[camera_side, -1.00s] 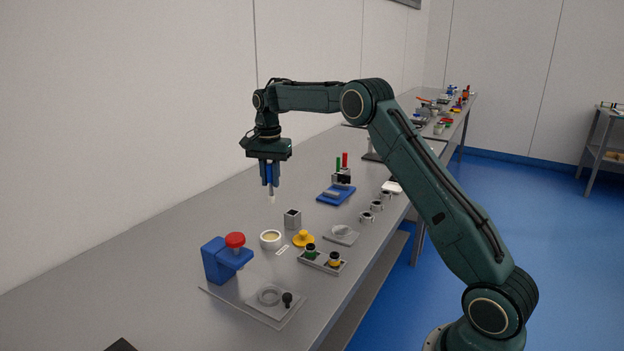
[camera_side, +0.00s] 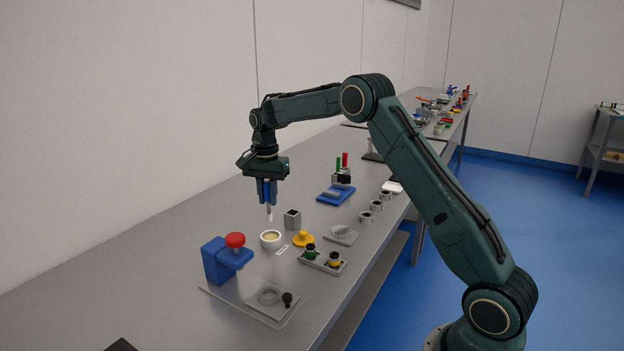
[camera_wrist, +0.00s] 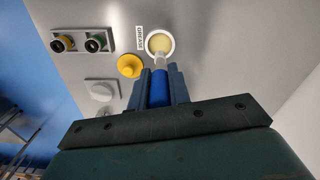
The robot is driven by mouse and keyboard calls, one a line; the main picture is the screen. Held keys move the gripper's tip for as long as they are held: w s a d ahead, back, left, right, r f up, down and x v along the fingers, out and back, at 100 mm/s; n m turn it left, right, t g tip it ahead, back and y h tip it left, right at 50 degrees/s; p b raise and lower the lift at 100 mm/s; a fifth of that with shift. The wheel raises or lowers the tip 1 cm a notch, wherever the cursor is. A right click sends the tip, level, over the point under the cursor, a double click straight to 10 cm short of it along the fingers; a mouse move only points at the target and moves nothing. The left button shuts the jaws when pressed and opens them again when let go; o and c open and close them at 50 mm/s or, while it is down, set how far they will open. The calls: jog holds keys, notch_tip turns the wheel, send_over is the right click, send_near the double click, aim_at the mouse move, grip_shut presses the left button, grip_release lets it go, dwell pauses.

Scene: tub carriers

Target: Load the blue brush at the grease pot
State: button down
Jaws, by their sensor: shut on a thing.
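My gripper (camera_side: 267,194) is shut on the blue brush (camera_side: 269,208), which hangs upright with its pale bristle tip down. The brush's blue handle also shows between the fingers in the wrist view (camera_wrist: 159,90). The grease pot (camera_side: 270,242) is a white round cup with pale yellow grease inside. It stands on the bench just below the brush tip, with a gap between them in the side view. In the wrist view the pot (camera_wrist: 173,45) lies just beyond the tip, and the tip overlaps its near edge. A label reading GREASE lies beside it.
A blue press with a red knob (camera_side: 222,261) is in front. A tray with green and yellow capped parts (camera_side: 322,264) lies to the right. The bench's wall side is clear.

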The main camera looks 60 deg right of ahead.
aim_at(269, 214)
jog(key=shift+f, duration=2.35)
jog(key=shift+f, duration=0.65)
dwell(1.0)
jog(key=shift+r, duration=0.15)
jog(key=shift+r, duration=3.45)
jog(key=shift+a, duration=0.1)
jog(key=s+a+f+n, duration=0.1)
jog(key=s+a+n, duration=0.5)
jog(key=a+n, duration=0.1)
jog(key=s+a+f+n, duration=0.2)
jog(key=s+a+n, duration=0.4)
jog(key=a+n, duration=0.2)
jog(key=shift+s+a+f, duration=0.25)
jog(key=shift+a+f, duration=0.05)
jog(key=shift+a, duration=0.05)
